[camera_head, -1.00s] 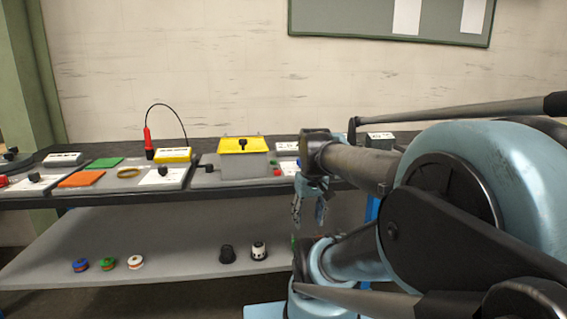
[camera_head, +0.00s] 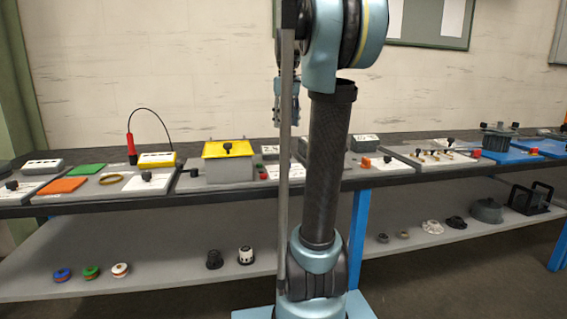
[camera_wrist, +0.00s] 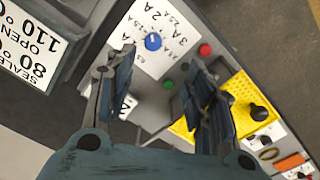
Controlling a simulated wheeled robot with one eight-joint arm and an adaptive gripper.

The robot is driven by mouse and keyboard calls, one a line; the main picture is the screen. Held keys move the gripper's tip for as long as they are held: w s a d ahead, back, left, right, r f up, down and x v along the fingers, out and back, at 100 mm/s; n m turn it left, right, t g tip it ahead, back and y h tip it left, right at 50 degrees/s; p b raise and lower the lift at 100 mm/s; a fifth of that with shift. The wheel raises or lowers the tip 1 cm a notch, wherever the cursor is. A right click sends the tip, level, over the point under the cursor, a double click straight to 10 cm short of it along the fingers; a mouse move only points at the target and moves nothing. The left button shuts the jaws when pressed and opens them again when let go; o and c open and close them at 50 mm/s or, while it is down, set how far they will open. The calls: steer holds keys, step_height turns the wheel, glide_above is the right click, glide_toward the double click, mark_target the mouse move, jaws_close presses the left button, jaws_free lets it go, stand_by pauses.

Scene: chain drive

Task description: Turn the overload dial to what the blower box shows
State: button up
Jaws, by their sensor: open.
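A blue dial (camera_wrist: 153,41) sits on a white scale plate (camera_wrist: 137,30) marked with amp values, 2 A and 3 A among them. I cannot read its pointer. A red button (camera_wrist: 205,49) and a green button (camera_wrist: 168,84) sit beside the plate. My gripper (camera_wrist: 160,57) is open and empty above this panel, its fingers on either side of the dial in the picture, apart from it. In the head view my gripper (camera_head: 278,117) hangs fingers down above the bench, partly behind my arm. I cannot tell which box is the blower box.
A sign block (camera_wrist: 30,45) reading SEALED and OPEN with numbers stands close by the left finger. A yellow perforated piece (camera_wrist: 243,100) lies on the other side. In the head view, a yellow-lidded box (camera_head: 229,165) stands left of my arm. Smaller parts stand on the lower shelf (camera_head: 170,270).

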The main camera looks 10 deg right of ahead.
mark_target(286, 162)
steer(key=f, duration=0.5)
steer(key=w+f, duration=0.1)
steer(key=f, duration=0.4)
steer(key=w+f, duration=0.1)
steer(key=f, duration=0.5)
steer(key=shift+d, duration=0.2)
steer(key=shift+c, duration=0.3)
